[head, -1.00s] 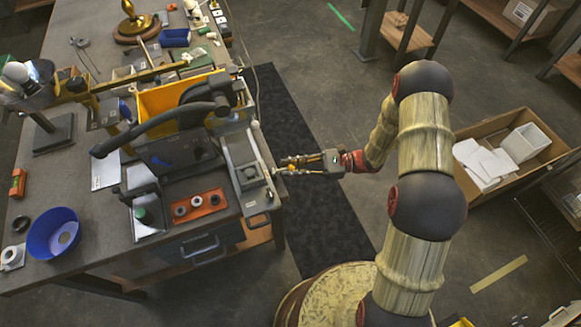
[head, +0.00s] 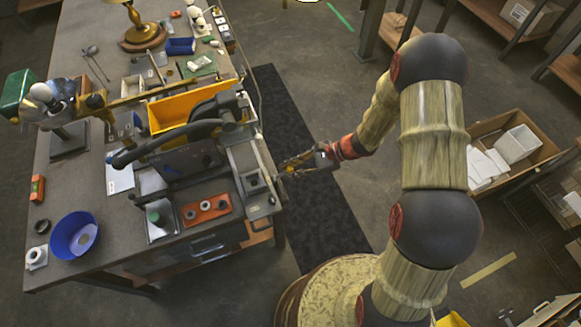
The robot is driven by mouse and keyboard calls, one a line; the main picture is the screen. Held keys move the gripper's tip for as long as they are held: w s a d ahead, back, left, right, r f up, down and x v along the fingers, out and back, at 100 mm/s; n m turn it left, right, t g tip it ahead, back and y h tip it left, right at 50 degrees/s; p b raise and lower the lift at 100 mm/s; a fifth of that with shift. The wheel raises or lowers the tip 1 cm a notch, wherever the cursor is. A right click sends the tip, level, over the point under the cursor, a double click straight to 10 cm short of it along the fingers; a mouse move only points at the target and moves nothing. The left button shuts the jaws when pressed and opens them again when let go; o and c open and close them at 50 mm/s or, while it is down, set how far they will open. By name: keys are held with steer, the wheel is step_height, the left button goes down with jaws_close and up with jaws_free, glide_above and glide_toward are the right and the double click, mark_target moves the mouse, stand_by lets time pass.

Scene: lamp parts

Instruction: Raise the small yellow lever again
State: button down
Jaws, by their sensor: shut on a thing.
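My gripper (head: 287,166) is at the right edge of the workbench, beside the grey fixture with a long rail (head: 250,178). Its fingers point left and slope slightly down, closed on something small. A bit of yellow, which looks like the small yellow lever (head: 298,159), shows at the fingers. The fingers hide most of it, and its exact angle is too small to tell. The black machine with a long curved handle (head: 165,142) stands just left of the fixture.
A cardboard box (head: 480,125) stands on the floor at right. The dark floor mat (head: 300,120) is clear.

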steer(key=shift+w+a+r+h, duration=0.1)
steer(key=shift+w+r+h, duration=0.1)
steer(key=shift+r+h, duration=0.25)
steer(key=shift+p, duration=0.3)
steer(key=c, duration=2)
jaws_free()
steer(key=shift+c, duration=0.2)
steer(key=o, duration=0.4)
steer(key=shift+s+f, duration=0.1)
steer(key=shift+f, duration=0.05)
steer(key=v, duration=1.2)
steer(key=shift+s+a, duration=0.1)
